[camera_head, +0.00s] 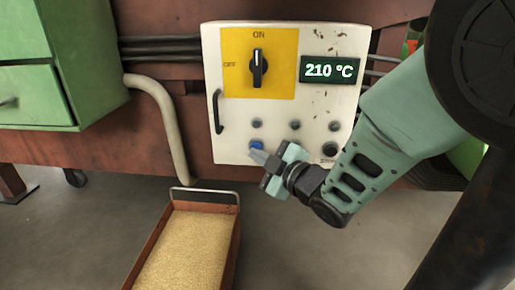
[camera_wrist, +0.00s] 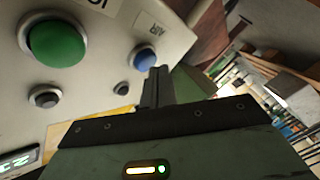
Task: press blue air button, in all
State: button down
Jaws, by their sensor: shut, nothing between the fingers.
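The blue button (camera_head: 256,146) sits at the lower left of the white control panel (camera_head: 300,109). In the wrist view, the blue button (camera_wrist: 143,57) is next to a label reading AIR. My gripper (camera_head: 258,156) is shut and empty, with its fingertips right at the blue button in the head view. In the wrist view, the closed fingertips (camera_wrist: 159,69) overlap the button's edge in the picture. I cannot tell whether they touch it.
The panel has a large green button (camera_wrist: 57,42), small dark knobs, a rotary switch (camera_head: 258,68) and a display (camera_head: 330,70) reading 210 °C. A bin of golden grains (camera_head: 236,222) stands below. A green cabinet (camera_head: 60,60) is at the left. Open floor lies at the lower left.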

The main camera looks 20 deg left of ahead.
jog(key=shift+w+a, duration=0.1)
jog(key=shift+w, duration=0.3)
dwell(0.6)
jog(key=shift+s, duration=0.1)
jog(key=shift+s+d, duration=0.2)
jog(key=shift+s, duration=0.5)
jog(key=shift+s, duration=0.1)
jog(key=s, duration=0.2)
jog(key=s+d, duration=0.1)
jog(key=s, duration=0.1)
jog(key=shift+s+d, duration=0.1)
jog(key=shift+s, duration=0.25)
dwell(0.4)
